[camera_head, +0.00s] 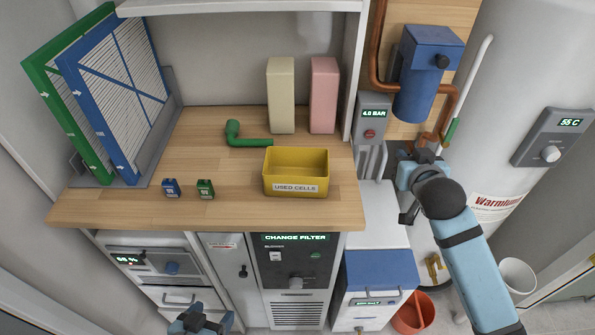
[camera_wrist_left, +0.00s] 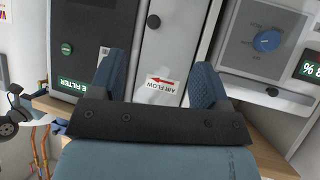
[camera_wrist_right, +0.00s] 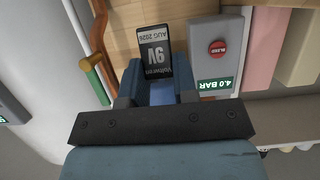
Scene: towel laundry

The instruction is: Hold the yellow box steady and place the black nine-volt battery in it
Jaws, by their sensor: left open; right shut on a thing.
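The yellow box (camera_head: 295,188), labelled "USED CELLS", sits upright on the wooden counter near its front right. Its visible inside looks empty. My right gripper (camera_wrist_right: 158,82) is shut on the black nine-volt battery (camera_wrist_right: 157,50), whose label reads "9V" in the right wrist view. In the head view this gripper (camera_head: 410,172) is right of the counter, well apart from the box, and the battery cannot be made out there. My left gripper (camera_head: 200,322) is open and empty, low in front of the cabinets. Its spread fingers show in the left wrist view (camera_wrist_left: 160,85).
A blue battery (camera_head: 171,188) and a green one (camera_head: 205,189) stand left of the box. A green pipe elbow (camera_head: 240,135) lies behind it. Cream (camera_head: 281,95) and pink (camera_head: 323,95) blocks stand at the back. The pressure gauge box (camera_head: 373,118) is near my right gripper.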

